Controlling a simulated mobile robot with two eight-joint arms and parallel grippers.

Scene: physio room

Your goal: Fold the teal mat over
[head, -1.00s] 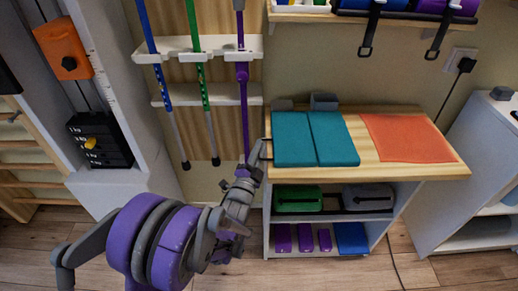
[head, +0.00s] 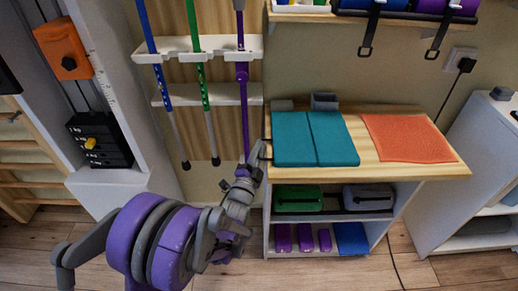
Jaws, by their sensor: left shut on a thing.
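The teal mat (head: 331,140) lies flat and open on the wooden top of the shelf unit, with a crease line running from back to front through its middle. My left gripper (head: 265,150) is at the mat's left edge, shut on that edge. Its fingers are small and partly hidden against the mat. My right gripper is not in view.
An orange mat (head: 408,138) lies to the right on the wooden top (head: 390,170). Two grey blocks stand behind the teal mat, one of them a grey holder (head: 324,101). Shelves below hold a green case (head: 298,198) and a grey case (head: 368,197).

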